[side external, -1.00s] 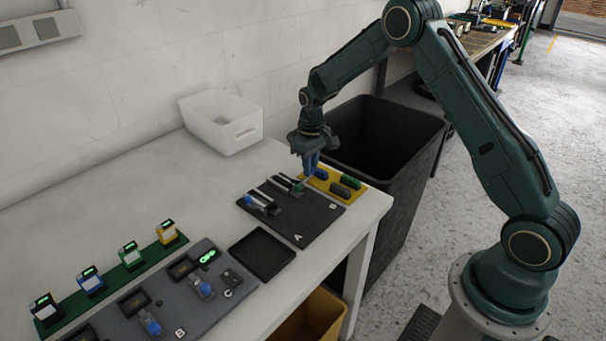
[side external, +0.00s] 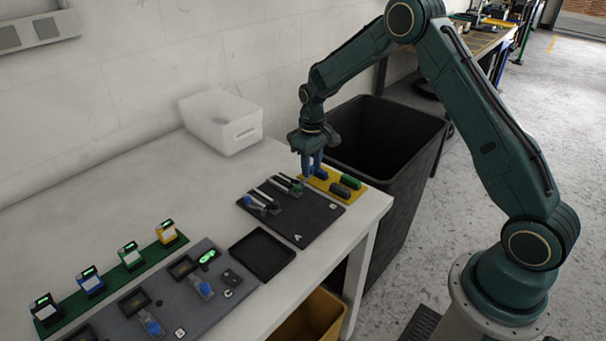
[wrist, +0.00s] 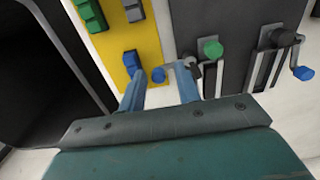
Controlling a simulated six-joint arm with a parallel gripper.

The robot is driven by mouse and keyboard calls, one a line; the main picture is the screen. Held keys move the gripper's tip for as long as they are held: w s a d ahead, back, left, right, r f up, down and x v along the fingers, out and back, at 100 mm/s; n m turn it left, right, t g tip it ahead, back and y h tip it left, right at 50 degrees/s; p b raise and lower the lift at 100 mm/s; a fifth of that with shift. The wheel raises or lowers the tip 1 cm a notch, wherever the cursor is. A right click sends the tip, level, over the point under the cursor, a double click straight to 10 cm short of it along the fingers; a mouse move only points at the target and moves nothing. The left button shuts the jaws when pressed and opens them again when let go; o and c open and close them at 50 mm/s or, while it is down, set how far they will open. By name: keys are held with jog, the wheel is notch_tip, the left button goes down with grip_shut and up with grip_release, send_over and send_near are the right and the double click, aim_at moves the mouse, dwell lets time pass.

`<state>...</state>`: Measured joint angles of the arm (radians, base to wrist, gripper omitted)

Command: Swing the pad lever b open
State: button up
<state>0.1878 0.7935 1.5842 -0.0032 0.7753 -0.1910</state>
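The dark plate (side external: 312,222) marked A and B lies near the table's far end. Pad lever b, on the side by the mark B, has a dark mount (wrist: 190,64) beside a green round knob (wrist: 212,48), and a thin arm reaching to a blue knob (wrist: 158,75). My gripper (wrist: 159,72) points down with its two blue fingers apart. The blue knob shows between the fingertips in the wrist view; I cannot tell whether either finger touches it. The other lever, with its own blue knob (wrist: 302,73), stands to the right in that view.
A yellow plate (wrist: 147,22) with blue, green and grey blocks lies beside the dark plate. A large black bin (side external: 400,170) stands past the table end. A white bin (side external: 222,122) is against the wall, and an empty black tray (side external: 262,250) lies in front.

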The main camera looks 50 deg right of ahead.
aim_at(312, 168)
jog(key=shift+w+d+r, duration=0.1)
jog(key=shift+w+r, duration=0.05)
jog(key=shift+r, duration=1.5)
jog(key=shift+r, duration=0.1)
jog(key=shift+r, duration=1.4)
jog(key=shift+r, duration=0.1)
